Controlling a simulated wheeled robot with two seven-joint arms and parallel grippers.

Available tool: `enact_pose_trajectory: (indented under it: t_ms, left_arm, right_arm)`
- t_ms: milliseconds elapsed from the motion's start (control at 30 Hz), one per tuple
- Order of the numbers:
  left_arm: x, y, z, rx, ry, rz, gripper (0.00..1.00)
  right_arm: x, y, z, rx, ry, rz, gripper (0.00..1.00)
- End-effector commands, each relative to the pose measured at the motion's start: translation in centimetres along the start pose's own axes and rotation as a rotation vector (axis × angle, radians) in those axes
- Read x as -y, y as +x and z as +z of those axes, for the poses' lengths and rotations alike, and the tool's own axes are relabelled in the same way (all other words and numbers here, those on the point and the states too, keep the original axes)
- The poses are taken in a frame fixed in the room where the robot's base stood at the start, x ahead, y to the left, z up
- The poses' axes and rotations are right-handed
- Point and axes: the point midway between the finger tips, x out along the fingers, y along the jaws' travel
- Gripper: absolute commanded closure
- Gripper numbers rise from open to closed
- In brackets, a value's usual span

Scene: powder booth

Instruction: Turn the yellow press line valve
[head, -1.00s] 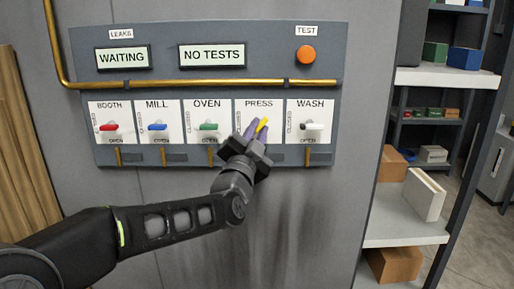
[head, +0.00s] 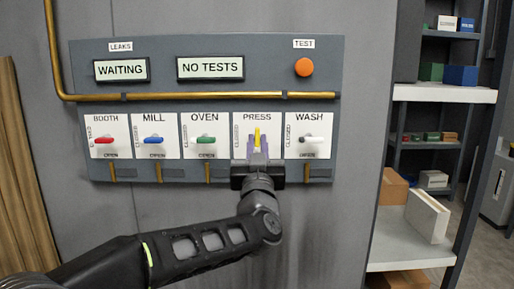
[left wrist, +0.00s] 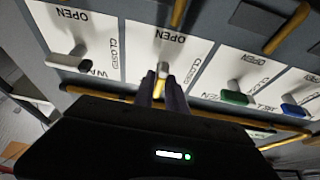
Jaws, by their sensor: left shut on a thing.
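The yellow press line valve handle (head: 257,138) is on the white PRESS plate (head: 243,122), fourth in the row. It stands about vertical in the head view, its lower part hidden by my gripper. My left gripper (head: 257,152) comes from below, its purple-grey fingers shut on the yellow handle. The left wrist view shows the fingers (left wrist: 163,88) around the handle, with a bit of yellow (left wrist: 159,87) between them. The plate reads CLOSED at its left side; its lower lettering is covered in the head view. My right gripper is not in view.
The red (head: 103,141), blue (head: 153,140), green (head: 205,140) and white (head: 312,140) handles lie level on neighbouring plates. A brass pipe (head: 200,96) runs above. The displays read WAITING (head: 121,70) and NO TESTS (head: 210,68). An orange button (head: 304,67) sits at upper right.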

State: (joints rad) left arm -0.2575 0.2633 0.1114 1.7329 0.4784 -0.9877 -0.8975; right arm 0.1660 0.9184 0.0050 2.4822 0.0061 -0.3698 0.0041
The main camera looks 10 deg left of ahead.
Motion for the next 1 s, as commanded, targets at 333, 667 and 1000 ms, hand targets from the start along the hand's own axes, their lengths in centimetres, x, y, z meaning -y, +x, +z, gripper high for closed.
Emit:
enact_pose_trajectory:
  t_ms: [333,667,1000]
  left_arm:
    - [-0.05,-0.02,0.12,0.003,-0.016,-0.006,1.0]
    - [-0.03,-0.01,0.07,0.002,-0.015,-0.006,0.68]
    - [-0.03,-0.32,-0.02,0.0,-0.015,-0.006,0.67]
  right_arm:
    - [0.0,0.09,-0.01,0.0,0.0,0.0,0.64]
    - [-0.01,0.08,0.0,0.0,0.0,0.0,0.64]
    - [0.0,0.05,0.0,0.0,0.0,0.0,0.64]
